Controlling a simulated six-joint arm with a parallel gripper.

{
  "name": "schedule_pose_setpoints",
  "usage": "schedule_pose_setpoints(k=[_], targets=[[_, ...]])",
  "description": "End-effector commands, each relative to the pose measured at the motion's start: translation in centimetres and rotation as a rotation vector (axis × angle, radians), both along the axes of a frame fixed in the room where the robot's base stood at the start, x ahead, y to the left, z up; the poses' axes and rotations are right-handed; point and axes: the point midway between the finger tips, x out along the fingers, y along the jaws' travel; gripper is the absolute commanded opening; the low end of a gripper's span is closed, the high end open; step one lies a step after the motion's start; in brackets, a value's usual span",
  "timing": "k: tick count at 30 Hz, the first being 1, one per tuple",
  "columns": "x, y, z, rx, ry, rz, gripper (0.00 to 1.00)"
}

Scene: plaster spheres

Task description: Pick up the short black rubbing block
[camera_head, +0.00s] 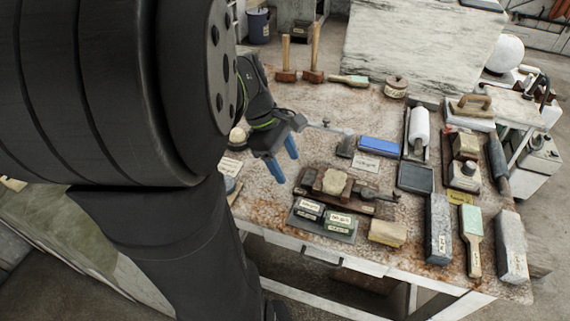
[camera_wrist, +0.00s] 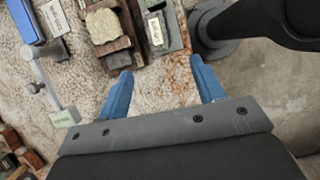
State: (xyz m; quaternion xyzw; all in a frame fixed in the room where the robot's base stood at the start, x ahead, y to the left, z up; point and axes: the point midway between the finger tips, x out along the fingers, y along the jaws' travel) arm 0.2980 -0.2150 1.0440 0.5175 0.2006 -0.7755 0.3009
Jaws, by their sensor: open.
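My gripper (camera_head: 284,162) is open and empty above the left part of the table, with two blue fingers pointing down. In the wrist view its fingertips (camera_wrist: 161,68) are spread wide over bare speckled tabletop. Two short dark blocks with pale labels, a left one (camera_head: 309,209) and a right one (camera_head: 339,221), lie on a grey tray (camera_head: 319,231) near the front edge. I cannot tell which is the short black rubbing block. One labelled block (camera_wrist: 155,31) shows ahead of the fingers in the wrist view.
A tan stone (camera_head: 334,182) sits on a brown board behind the tray. A tan block (camera_head: 388,233) lies right of the tray. Several blocks and brushes crowd the right side.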

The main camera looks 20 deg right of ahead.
Motion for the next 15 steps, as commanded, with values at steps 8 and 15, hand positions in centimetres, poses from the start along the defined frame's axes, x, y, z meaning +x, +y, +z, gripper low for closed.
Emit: schedule_pose_setpoints(k=[8,15], targets=[[-1.8,-1.5,-5.4,0.003,0.005,-0.007,0.62],[-3.0,-2.7,-9.4,0.003,0.003,-0.007,0.62]])
